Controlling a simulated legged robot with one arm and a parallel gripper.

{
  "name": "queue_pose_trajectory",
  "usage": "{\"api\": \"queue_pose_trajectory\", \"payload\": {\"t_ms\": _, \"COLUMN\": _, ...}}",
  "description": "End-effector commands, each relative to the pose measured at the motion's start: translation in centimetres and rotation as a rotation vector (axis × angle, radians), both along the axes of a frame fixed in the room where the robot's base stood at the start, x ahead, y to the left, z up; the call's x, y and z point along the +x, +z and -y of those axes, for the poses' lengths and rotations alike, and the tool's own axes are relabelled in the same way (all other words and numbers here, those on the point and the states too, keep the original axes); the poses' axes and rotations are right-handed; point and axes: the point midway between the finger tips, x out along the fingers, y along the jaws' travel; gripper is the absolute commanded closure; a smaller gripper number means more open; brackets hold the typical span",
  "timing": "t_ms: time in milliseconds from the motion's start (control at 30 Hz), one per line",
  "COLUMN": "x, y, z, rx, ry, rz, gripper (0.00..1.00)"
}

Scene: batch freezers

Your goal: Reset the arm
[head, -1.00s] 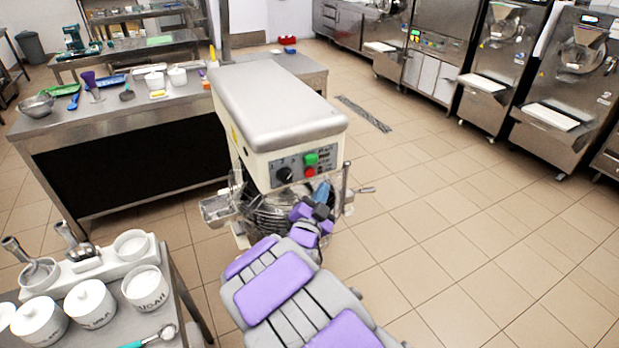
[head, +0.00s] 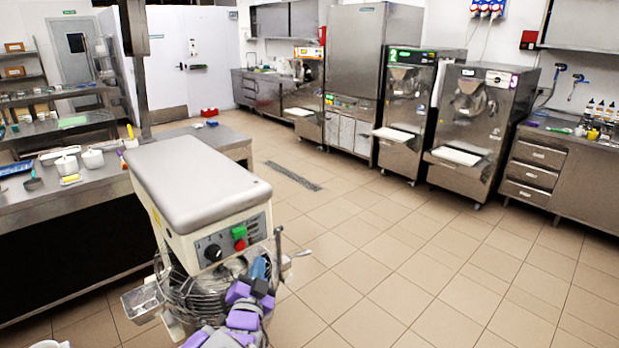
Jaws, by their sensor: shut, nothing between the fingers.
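My arm, grey with purple pads, reaches up from the bottom edge of the head view. My gripper (head: 259,270) is at its far end, shut and empty, close in front of the wire guard of a large mixer. The mixer (head: 198,190) has a cream body, a grey top, and a control panel with a dark knob, a green button and a red button. The gripper overlaps the mixer's guard in this view; I cannot tell whether they touch.
A steel table (head: 85,200) with white containers stands at the left, behind the mixer. Batch freezers (head: 475,125) and a drawer counter (head: 560,170) line the back and right. The tiled floor (head: 420,260) to the right is clear.

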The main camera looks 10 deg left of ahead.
Motion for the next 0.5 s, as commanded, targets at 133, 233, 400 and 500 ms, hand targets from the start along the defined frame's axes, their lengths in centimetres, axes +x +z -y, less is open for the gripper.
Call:
{"api": "queue_pose_trajectory", "payload": {"t_ms": 133, "x": 1.4, "y": 0.1, "z": 2.5, "rx": -0.018, "ry": -0.003, "rz": -0.126, "gripper": 1.00}}
{"api": "queue_pose_trajectory", "payload": {"t_ms": 233, "x": 2.0, "y": -0.3, "z": 5.0, "rx": -0.047, "ry": 0.011, "rz": -0.266, "gripper": 1.00}}
{"api": "queue_pose_trajectory", "payload": {"t_ms": 400, "x": 0.8, "y": -1.0, "z": 9.3, "rx": -0.112, "ry": 0.061, "rz": -0.507, "gripper": 1.00}}
{"api": "queue_pose_trajectory", "payload": {"t_ms": 500, "x": -1.0, "y": -1.3, "z": 11.8, "rx": -0.155, "ry": 0.101, "rz": -0.645, "gripper": 1.00}}
